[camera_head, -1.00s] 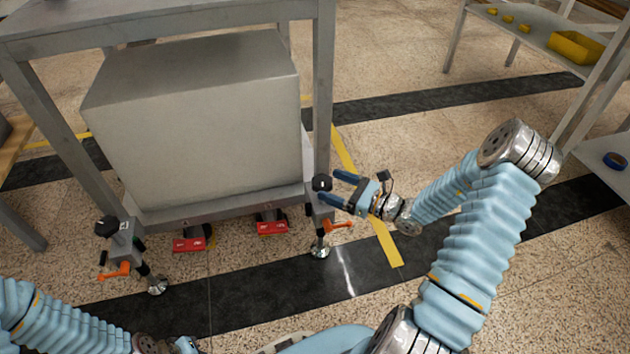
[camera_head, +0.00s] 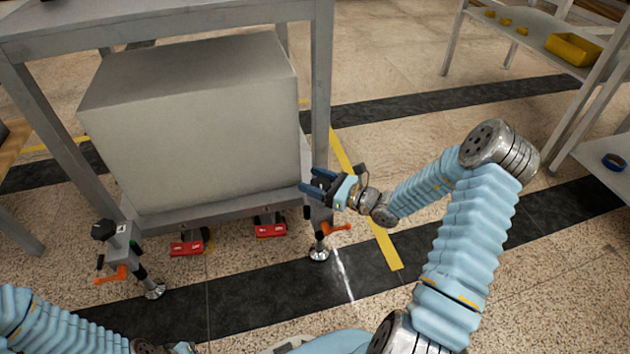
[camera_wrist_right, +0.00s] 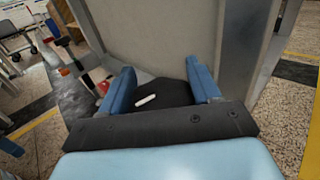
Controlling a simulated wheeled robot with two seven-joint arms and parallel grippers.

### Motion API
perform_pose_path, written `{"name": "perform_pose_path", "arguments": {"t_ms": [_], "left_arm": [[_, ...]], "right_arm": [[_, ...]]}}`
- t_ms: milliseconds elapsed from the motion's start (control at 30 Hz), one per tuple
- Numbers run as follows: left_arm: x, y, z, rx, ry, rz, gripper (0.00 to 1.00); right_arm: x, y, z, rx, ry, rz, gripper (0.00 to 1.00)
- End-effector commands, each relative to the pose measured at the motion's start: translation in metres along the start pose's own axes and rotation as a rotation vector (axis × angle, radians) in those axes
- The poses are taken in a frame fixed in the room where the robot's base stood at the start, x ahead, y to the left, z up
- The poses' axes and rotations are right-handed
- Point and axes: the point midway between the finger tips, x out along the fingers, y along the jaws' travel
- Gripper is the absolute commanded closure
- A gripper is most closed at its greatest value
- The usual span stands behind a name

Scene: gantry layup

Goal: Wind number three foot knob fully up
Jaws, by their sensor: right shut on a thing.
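My right gripper (camera_head: 313,182) is at the black knob on top of the right-hand foot of the grey frame. In the right wrist view its blue fingers (camera_wrist_right: 160,88) stand either side of the black knob (camera_wrist_right: 160,97), which has a white mark, and are shut on it. In the head view the gripper mostly hides this knob. The foot (camera_head: 319,253) below has a round metal pad on the floor and an orange lever (camera_head: 336,229). Another foot's black knob (camera_head: 103,229) is at the left, with an orange lever (camera_head: 111,276). Only my left arm shows at the lower left, not its gripper.
A large grey box (camera_head: 200,130) sits within the frame (camera_head: 322,90), close beside the right gripper. Two red units (camera_head: 187,247) are under its front edge. A shelf with a yellow bin (camera_head: 574,48) stands at the right. The floor in front is open.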

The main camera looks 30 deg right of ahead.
Motion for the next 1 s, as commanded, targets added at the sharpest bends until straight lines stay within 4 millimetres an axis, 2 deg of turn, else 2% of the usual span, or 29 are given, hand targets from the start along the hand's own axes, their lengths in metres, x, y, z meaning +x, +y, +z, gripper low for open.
{"name": "perform_pose_path", "arguments": {"t_ms": [267, 467, 733, 1000], "left_arm": [[-0.001, 0.0004, 0.0, 0.0, 0.0, 0.0, 1.0], [-0.0038, 0.0015, 0.0001, 0.0, -0.001, 0.0, 1.0], [-0.0059, 0.0023, 0.0003, 0.0, -0.002, 0.0, 1.0], [0.0003, -0.0001, 0.0001, 0.0, -0.001, 0.0, 1.0]], "right_arm": [[-0.0001, -0.0001, 0.0005, -0.001, -0.001, 0.021, 0.69], [0.0, 0.0008, 0.0009, -0.004, -0.001, 0.105, 0.69], [-0.0003, 0.0046, 0.0, -0.005, -0.001, 0.327, 0.69], [-0.0023, 0.0085, -0.0021, -0.004, 0.001, 0.581, 0.69]]}}
